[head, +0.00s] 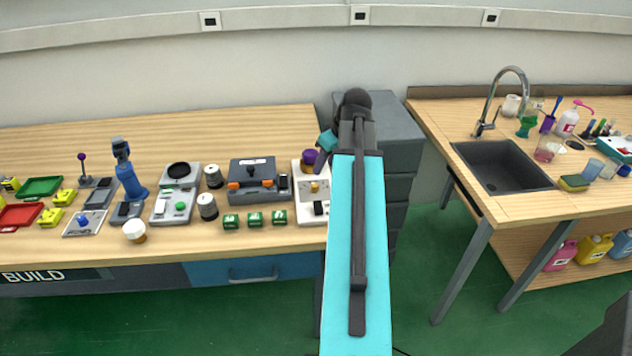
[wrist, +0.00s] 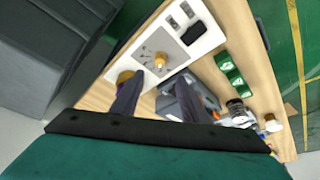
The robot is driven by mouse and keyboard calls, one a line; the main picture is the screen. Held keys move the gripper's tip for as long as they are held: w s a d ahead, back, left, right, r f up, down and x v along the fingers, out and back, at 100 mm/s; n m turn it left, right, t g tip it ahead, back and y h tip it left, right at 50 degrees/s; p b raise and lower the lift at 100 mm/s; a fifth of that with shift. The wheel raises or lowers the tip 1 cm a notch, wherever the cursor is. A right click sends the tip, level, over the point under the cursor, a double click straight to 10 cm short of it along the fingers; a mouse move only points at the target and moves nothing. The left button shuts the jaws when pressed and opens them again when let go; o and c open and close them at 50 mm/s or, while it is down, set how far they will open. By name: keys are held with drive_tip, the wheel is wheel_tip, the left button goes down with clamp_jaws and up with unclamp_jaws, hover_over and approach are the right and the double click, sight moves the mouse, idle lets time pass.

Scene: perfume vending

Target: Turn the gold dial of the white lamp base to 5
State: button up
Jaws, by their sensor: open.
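The white lamp base (head: 312,210) sits at the right end of the wooden bench in the head view. It fills the upper middle of the wrist view (wrist: 208,41). Its gold dial (wrist: 160,60) stands on a grey marked plate; the numbers are too small to read. The dial also shows in the head view (head: 314,187). A purple-topped part (head: 309,157) is at the back of the base. My gripper (wrist: 160,80) is open and empty, its two dark fingers pointing toward the base on either side of the dial's line. Contact with the dial cannot be told.
A black switch (wrist: 192,33) is on the base's other end. Green boxes (head: 254,220) and a grey case with orange latches (head: 253,180) stand to the left. Grey drawers (head: 396,150) are behind to the right. A sink bench (head: 440,130) is farther right.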

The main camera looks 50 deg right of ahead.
sight(315, 184)
drive_tip(key=shift+p+x, duration=1.15)
drive_tip(key=shift+x, duration=4.35)
drive_tip(key=shift+s, duration=0.1)
drive_tip(key=c, duration=1)
